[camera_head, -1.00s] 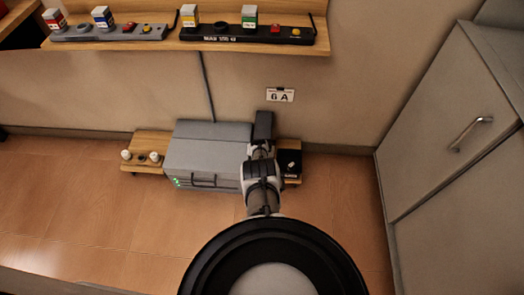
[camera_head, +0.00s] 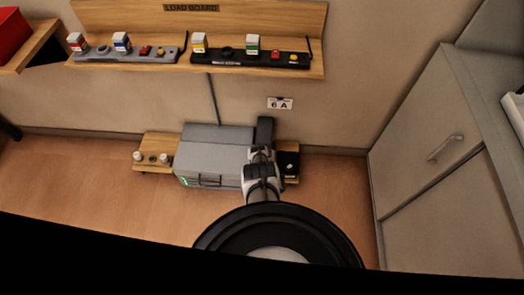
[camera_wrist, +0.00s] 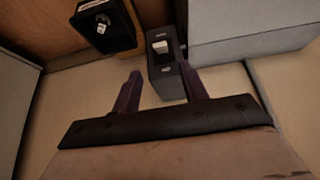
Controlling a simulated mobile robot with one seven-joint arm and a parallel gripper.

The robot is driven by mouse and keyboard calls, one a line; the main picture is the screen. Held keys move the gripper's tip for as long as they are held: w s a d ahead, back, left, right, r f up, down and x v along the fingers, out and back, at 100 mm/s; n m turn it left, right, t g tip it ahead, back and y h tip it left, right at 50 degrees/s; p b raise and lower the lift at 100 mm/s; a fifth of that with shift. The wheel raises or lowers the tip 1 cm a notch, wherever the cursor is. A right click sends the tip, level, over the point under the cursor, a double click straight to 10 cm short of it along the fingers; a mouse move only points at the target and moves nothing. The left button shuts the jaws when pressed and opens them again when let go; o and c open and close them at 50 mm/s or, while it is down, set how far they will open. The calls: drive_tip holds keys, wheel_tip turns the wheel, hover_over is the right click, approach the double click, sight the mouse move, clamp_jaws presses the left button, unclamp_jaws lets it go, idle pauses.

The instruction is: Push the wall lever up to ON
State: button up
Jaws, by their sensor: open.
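The wall lever's dark grey box (camera_wrist: 168,78) is in the middle of the wrist view, with a pale lever handle (camera_wrist: 160,46) near the end away from my gripper's palm. My gripper (camera_wrist: 162,70) is open and empty. Its two fingers point toward the box, one on each side of it in the picture; I cannot tell whether they touch it. In the head view the dark grey box (camera_head: 265,130) stands against the wall, partly behind my arm, and its handle is hidden. The ON marking is not readable.
A grey case (camera_head: 213,158) with a front handle stands left of the lever box on a low wooden bench (camera_head: 155,141). A small black box (camera_head: 288,163) is at its right. A wooden shelf (camera_head: 140,18) hangs above. A cabinet (camera_head: 425,150) stands right.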

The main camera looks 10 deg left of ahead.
drive_tip(key=shift+p+v, duration=1.5)
drive_tip(key=shift+v, duration=0.05)
